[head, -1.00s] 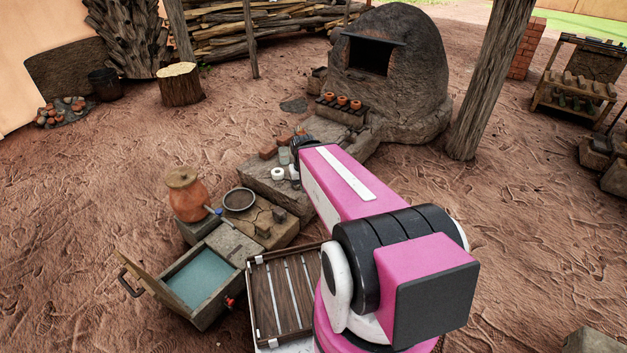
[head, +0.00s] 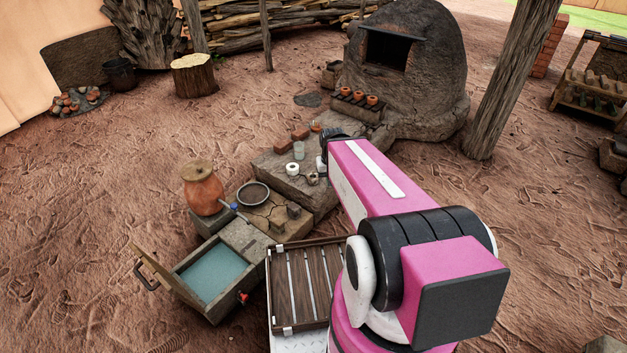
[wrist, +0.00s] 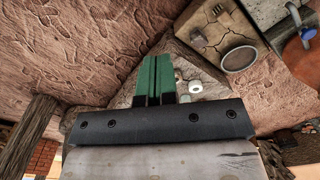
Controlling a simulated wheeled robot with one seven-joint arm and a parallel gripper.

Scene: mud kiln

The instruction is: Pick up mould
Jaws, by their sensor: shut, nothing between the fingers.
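A white ring-shaped piece (head: 292,168), perhaps the mould, stands on the low stone slab (head: 268,163). It also shows in the wrist view (wrist: 196,87), just right of my fingers. I cannot tell for sure that it is the mould. My gripper (wrist: 156,62) has its green fingers together, with nothing between them, above the slab. The ring is apart from the fingers. In the head view my arm hides the gripper.
A glass jar (head: 299,151) and bricks (head: 282,140) share the slab. A round dark pan (head: 253,194), clay jug (head: 202,188) and open water box (head: 212,271) lie to the left. A clay kiln (head: 405,70) and wooden post (head: 512,85) stand beyond.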

